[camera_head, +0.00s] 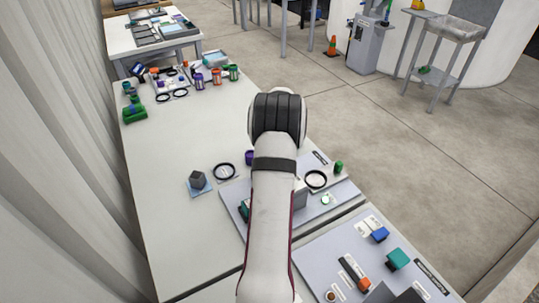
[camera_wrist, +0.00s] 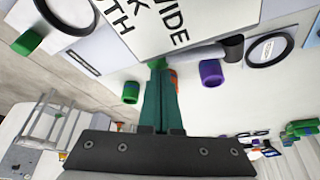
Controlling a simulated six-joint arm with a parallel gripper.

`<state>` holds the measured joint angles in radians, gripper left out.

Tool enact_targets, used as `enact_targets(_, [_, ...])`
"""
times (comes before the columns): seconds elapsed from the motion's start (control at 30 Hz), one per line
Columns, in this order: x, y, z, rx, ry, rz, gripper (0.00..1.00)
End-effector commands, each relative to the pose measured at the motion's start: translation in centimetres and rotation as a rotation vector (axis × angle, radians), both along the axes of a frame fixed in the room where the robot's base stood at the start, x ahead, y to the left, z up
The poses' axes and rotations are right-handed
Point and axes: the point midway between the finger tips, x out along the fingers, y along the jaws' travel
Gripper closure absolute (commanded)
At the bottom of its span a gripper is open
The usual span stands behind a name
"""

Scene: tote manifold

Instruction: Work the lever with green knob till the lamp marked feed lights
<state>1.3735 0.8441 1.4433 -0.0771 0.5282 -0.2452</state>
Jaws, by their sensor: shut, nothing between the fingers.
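A green cylinder (camera_wrist: 131,92) stands just left of the fingers in the wrist view. Another green cylinder (camera_head: 339,167) stands at the right edge of the panel (camera_head: 350,188) in the head view and shows at upper left in the wrist view (camera_wrist: 27,43). I cannot tell which green piece is the lever's knob. A small pale round piece (camera_head: 325,199) is on the panel; no lamp marked feed is legible.
A large lettered plate (camera_wrist: 150,22) is close to the fingertips. A purple cylinder (camera_wrist: 211,72) and a black ring (camera_wrist: 268,48) lie to their right. A second panel (camera_head: 312,262) with a teal block (camera_head: 398,258) is at front right. The table's left middle (camera_head: 170,220) is clear.

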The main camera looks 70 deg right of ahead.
Motion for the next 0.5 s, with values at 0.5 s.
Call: enact_targets(0.5, [0.0, 0.0, 6.4, -0.001, 0.0, 0.0, 1.0])
